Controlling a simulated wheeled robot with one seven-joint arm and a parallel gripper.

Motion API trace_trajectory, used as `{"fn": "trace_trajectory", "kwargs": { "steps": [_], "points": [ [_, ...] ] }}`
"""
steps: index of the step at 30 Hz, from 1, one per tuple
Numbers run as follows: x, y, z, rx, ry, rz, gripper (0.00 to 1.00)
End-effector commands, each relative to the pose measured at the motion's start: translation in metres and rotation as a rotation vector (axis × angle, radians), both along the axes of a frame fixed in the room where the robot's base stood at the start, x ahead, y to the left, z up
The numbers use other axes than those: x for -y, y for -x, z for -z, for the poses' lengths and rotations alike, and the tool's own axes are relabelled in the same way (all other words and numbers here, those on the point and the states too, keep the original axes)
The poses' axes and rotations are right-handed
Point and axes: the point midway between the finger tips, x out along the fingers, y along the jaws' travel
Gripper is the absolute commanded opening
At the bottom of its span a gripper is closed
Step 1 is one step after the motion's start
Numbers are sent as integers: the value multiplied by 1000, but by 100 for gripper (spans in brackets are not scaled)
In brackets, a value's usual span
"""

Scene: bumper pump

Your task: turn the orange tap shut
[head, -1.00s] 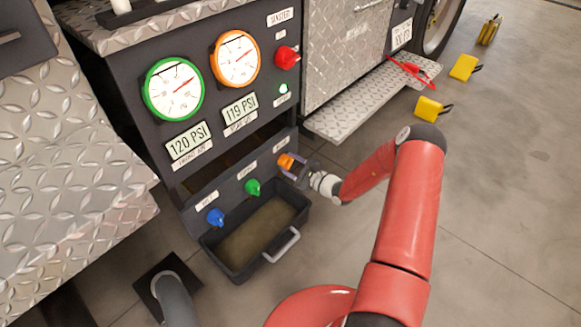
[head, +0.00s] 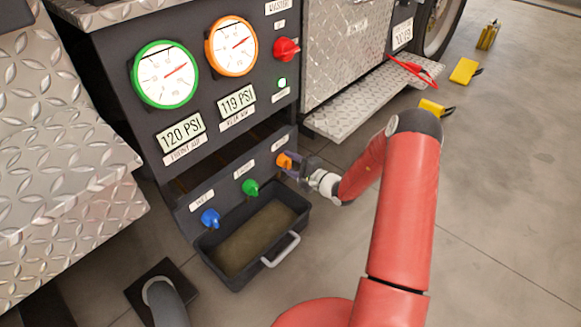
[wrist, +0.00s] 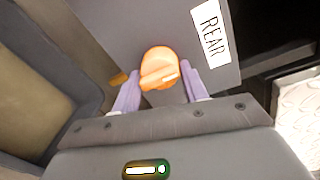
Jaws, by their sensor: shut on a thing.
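The orange tap (head: 284,160) is on the dark lower panel, at the right end of a row of taps. In the wrist view the orange tap (wrist: 159,70) sits between my two pale fingers, beside a white label reading REAR (wrist: 211,34). My gripper (head: 293,168) reaches the tap from the right and is shut on it. The wrist view shows my gripper (wrist: 158,88) with a finger on each side of the tap's handle. The fingertips' exact contact is partly hidden.
A green tap (head: 250,188) and a blue tap (head: 210,218) are further left on the panel. A dark drip tray (head: 225,275) with a light handle is below them. Above are green-rimmed (head: 164,75) and orange-rimmed (head: 231,46) gauges and a red knob (head: 286,49).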

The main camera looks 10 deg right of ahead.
Motion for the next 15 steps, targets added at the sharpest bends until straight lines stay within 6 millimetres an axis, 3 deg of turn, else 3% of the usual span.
{"fn": "trace_trajectory", "kwargs": {
  "steps": [15],
  "points": [
    [3,-3,-6,33,26,7,21]
  ]
}}
